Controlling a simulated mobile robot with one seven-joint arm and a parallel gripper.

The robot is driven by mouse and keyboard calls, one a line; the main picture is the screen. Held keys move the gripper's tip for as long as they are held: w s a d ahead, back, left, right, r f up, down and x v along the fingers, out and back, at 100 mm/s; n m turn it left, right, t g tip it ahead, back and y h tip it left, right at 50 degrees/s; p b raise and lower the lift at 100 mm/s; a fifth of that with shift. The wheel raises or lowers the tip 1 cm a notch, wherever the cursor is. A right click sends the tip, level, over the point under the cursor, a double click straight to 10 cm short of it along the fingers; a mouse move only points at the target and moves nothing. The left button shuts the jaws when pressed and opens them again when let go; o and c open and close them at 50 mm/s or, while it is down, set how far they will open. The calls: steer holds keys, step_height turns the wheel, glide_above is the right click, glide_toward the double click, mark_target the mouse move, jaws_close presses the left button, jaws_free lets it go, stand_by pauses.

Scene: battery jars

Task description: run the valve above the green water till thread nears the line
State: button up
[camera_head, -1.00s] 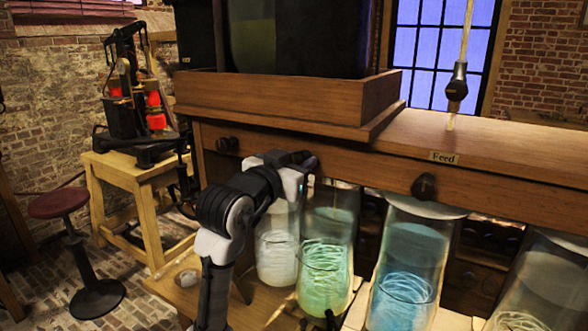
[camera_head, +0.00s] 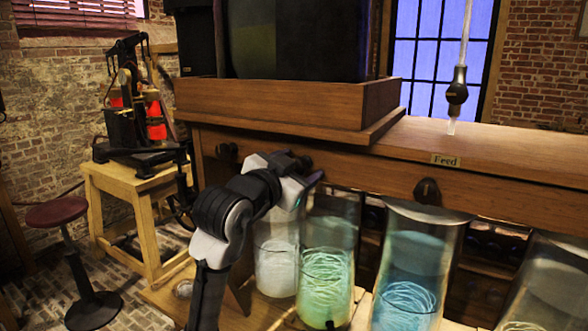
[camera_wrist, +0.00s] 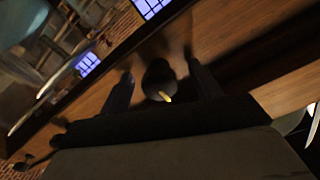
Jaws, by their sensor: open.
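The jar of green water (camera_head: 326,285) stands under the wooden beam in the head view, with pale coiled thread in its lower part. The valve above it is a dark round knob (camera_head: 303,164) on the beam's front. My gripper (camera_head: 314,179) is at this knob. In the wrist view the knob (camera_wrist: 160,78), with a small yellow mark, lies between the two spread fingers of my gripper (camera_wrist: 163,86). Gaps show on both sides, so the fingers seem apart from it.
A jar of clear water (camera_head: 276,262) stands left of the green one and a blue jar (camera_head: 408,270) right of it. Other knobs (camera_head: 427,191) stick out along the beam (camera_head: 360,160). A stool (camera_head: 58,211) and a wooden stand (camera_head: 135,180) are at the left.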

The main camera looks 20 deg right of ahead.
steer(key=v, duration=0.5)
stand_by(0.3)
stand_by(0.4)
